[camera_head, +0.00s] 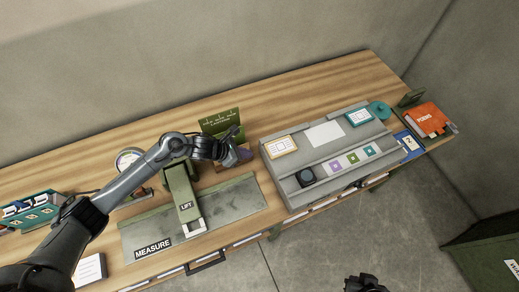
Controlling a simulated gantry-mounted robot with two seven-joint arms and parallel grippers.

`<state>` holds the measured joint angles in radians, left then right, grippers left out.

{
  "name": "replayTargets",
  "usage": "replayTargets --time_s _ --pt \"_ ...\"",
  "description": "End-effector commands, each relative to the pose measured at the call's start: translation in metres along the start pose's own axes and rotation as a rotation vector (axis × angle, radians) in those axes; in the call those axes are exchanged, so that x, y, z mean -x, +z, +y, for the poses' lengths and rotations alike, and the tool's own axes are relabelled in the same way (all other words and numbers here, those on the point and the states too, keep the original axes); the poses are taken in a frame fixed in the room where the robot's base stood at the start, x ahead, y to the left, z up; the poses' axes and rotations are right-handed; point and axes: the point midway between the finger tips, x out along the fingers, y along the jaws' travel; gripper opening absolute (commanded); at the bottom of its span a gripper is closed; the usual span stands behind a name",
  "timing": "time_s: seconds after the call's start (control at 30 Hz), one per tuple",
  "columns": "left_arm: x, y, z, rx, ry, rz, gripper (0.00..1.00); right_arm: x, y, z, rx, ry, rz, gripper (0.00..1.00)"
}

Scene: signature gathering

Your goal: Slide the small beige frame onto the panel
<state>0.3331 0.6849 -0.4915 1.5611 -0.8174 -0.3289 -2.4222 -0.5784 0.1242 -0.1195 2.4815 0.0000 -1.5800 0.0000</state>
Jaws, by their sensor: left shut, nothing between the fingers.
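The small beige frame (281,146), with a white card face, lies at the left end of the grey panel (304,155). A blank white rectangle (325,133) lies to its right on the panel, and a teal frame (358,117) lies further right. My left gripper (242,156) is shut and empty, just left of the panel and apart from the beige frame. The arm hides part of the things behind it. A dark piece at the bottom edge (365,284) may be my right gripper; its fingers cannot be made out.
A green lever marked LIFT (183,192) stands on a grey plate marked MEASURE (240,200). A green ruled board (220,122) stands behind my left gripper. Dark round knob (306,177) and coloured tiles sit on the panel's front. An orange book (428,119) is at right.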

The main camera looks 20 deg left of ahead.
Motion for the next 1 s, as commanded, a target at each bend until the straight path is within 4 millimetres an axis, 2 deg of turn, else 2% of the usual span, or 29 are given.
replayTargets --time_s 0.13,0.2,0.4,1.0 --pt "-0.027 0.002 -0.001 0.003 -0.001 -0.002 0.0 0.0 0.0 0.0 0.0 0.0 -0.001 0.0" --pt "-0.031 0.012 0.0 0.003 0.0 -0.003 0.0 0.004 -0.001 0.0 0.0 -0.001 -0.002 0.0" --pt "-0.045 0.024 0.0 0.001 0.001 -0.001 0.0 0.006 -0.001 0.0 -0.001 -0.002 -0.003 0.0" --pt "-0.055 0.03 -0.001 -0.002 -0.002 -0.002 0.0 0.003 0.0 -0.002 -0.006 -0.006 -0.002 0.0"
